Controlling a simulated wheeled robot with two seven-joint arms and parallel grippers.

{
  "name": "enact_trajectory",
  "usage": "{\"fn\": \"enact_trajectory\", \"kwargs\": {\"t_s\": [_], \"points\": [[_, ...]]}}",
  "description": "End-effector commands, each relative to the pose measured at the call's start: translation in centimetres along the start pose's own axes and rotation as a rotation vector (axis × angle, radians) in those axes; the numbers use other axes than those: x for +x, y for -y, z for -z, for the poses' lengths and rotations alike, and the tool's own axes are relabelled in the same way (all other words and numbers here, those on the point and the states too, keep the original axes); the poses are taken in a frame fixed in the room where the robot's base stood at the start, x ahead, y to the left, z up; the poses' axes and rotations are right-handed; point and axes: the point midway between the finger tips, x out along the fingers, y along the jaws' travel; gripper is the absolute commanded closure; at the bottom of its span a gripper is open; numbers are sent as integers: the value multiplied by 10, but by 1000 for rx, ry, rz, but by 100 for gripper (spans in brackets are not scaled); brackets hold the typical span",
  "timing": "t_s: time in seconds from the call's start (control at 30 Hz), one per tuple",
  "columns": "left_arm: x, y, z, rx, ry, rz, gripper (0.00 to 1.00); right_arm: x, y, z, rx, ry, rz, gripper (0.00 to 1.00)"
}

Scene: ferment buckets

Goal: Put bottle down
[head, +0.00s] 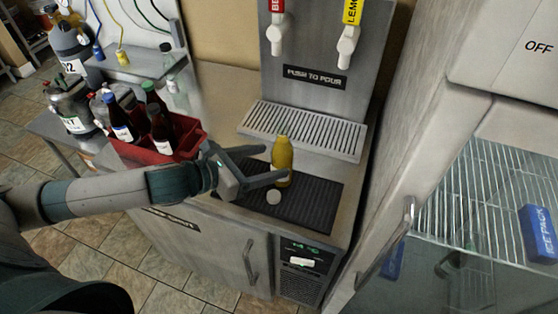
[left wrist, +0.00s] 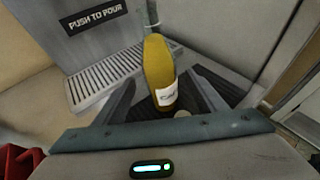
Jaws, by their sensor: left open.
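A yellow bottle (head: 282,160) stands upright on the dark ribbed mat (head: 308,206) on the counter, in front of the drip tray. My left gripper (head: 274,165) comes in from the left with its fingers spread on either side of the bottle. In the left wrist view the bottle (left wrist: 160,75) is between the two open fingers (left wrist: 160,105), with a white label near its lower part. A gap shows between the bottle and each finger. The bottle's base is partly hidden by the gripper in the left wrist view. My right gripper is not in view.
A small white round item (head: 273,197) lies on the mat by the bottle. A red crate (head: 187,140) of dark bottles stands left of the gripper. The dispenser with its drip tray (head: 300,132) is behind. An open fridge (head: 480,190) is at right.

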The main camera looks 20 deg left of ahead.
Motion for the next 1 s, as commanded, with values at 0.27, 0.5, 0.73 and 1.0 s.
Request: {"fn": "enact_trajectory", "kwargs": {"t_s": [0.27, 0.5, 0.73, 1.0], "points": [[-22, 0, 0, 2, 0, 0, 35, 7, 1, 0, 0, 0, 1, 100], [-24, 0, 0, 1, 1, 0, 35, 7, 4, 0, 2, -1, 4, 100], [-24, 0, 0, 1, 0, 0, 35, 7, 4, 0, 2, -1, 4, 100], [-24, 0, 0, 1, 0, 0, 35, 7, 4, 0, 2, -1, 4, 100]]}}
